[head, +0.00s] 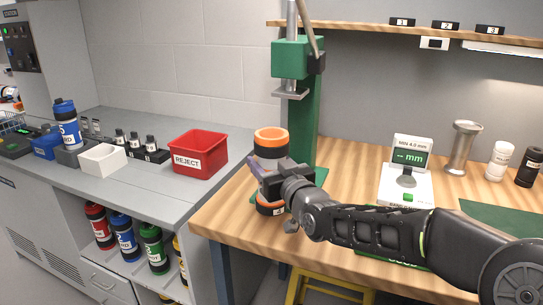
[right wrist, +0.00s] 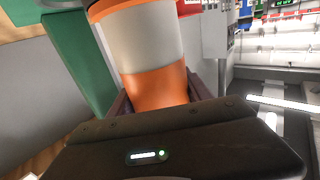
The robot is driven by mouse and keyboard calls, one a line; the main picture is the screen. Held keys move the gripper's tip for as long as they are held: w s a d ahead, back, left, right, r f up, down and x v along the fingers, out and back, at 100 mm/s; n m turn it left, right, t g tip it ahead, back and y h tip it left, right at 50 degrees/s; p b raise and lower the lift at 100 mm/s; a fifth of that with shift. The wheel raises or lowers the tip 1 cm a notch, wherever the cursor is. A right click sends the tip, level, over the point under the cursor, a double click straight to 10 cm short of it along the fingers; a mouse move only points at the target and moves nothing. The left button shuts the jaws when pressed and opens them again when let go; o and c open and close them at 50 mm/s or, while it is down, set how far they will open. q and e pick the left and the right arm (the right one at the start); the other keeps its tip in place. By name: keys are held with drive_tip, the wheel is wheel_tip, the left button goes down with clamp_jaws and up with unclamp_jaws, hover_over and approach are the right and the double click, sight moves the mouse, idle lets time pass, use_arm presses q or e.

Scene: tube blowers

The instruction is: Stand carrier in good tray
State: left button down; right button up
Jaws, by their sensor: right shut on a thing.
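The carrier (head: 270,143) is a grey cylinder with orange bands at top and bottom. It stands upright in the head view at the left end of the wooden bench, in front of the green press. My right gripper (head: 268,180) is shut around its middle. In the right wrist view the carrier (right wrist: 150,50) sits between the fingers. Whether its base touches the bench is unclear. A green edge with small lettering (head: 405,264) shows below my right arm, mostly hidden; I cannot tell if it is the good tray. My left gripper is out of view.
The green press (head: 303,120) stands right behind the carrier. A gauge with a display (head: 407,175), a metal cup (head: 461,150) and white and black bottles stand to the right. A red REJECT bin (head: 198,154) and a white box (head: 102,158) are on the grey counter.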

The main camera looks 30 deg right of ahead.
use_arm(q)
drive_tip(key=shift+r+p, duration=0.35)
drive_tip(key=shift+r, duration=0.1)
use_arm(e)
drive_tip(key=shift+s+a, duration=0.65)
drive_tip(key=shift+a, duration=0.3)
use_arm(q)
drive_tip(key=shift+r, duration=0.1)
use_arm(e)
drive_tip(key=shift+r, duration=0.2)
